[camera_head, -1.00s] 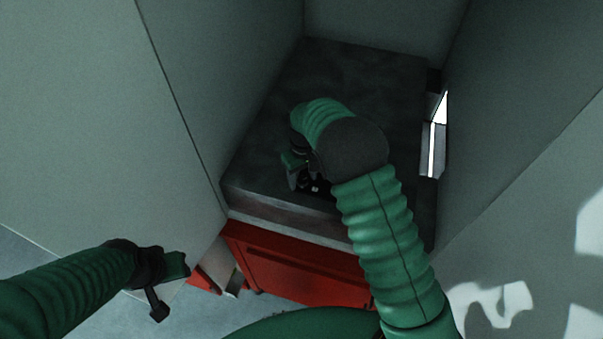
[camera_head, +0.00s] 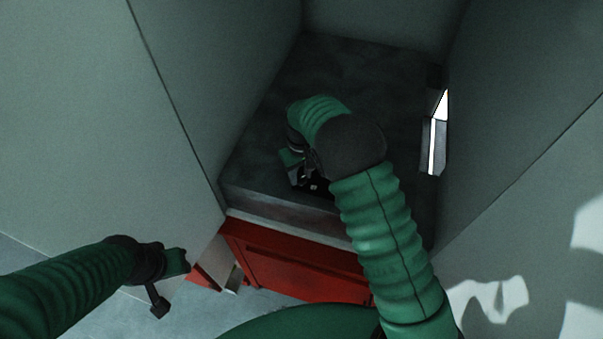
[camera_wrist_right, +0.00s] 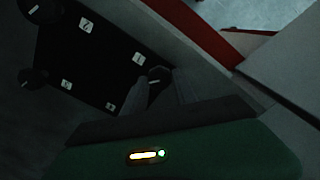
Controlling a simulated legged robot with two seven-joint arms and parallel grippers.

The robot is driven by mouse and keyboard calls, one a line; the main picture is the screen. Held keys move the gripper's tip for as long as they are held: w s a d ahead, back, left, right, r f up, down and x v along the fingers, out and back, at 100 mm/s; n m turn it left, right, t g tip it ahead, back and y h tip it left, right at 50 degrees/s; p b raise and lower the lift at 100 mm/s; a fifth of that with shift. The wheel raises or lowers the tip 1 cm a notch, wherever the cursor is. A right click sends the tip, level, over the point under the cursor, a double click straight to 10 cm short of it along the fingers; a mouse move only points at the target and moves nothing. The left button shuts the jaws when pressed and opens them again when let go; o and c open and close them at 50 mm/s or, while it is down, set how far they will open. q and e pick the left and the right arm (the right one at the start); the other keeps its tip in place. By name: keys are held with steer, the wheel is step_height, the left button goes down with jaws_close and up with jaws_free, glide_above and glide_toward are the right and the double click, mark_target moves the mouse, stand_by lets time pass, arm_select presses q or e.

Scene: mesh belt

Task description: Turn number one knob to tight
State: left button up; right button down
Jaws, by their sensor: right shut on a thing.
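A black panel (camera_wrist_right: 90,55) with several dark round knobs and white number labels shows in the right wrist view. One knob (camera_wrist_right: 155,77) with a pale pointer line sits between the fingers of my right gripper (camera_wrist_right: 160,92), which is shut on it. The nearest label (camera_wrist_right: 138,59) looks like a 1. In the head view my right gripper (camera_head: 300,178) is over the front left part of the grey worktop, and my own wrist hides most of the panel (camera_head: 318,185). My left gripper (camera_head: 167,282) is open and empty, low at the left.
The grey worktop (camera_head: 340,70) sits between tall grey walls on a red cabinet (camera_head: 300,265). A bright slotted fitting (camera_head: 433,145) is on the right wall. Other knobs (camera_wrist_right: 33,80) stand on the panel's left side. Open floor shows at lower left.

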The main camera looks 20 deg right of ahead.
steer(key=shift+a+m, duration=0.1)
steer(key=shift+m, duration=0.4)
steer(key=m+b, duration=0.1)
steer(key=m, duration=0.2)
steer(key=shift+f, duration=0.1)
steer(key=m, duration=0.2)
steer(key=shift+m+b, duration=0.4)
steer(key=m, duration=0.4)
steer(key=shift+s+m, duration=0.1)
steer(key=shift+m, duration=2.1)
steer(key=c, duration=1)
jaws_free()
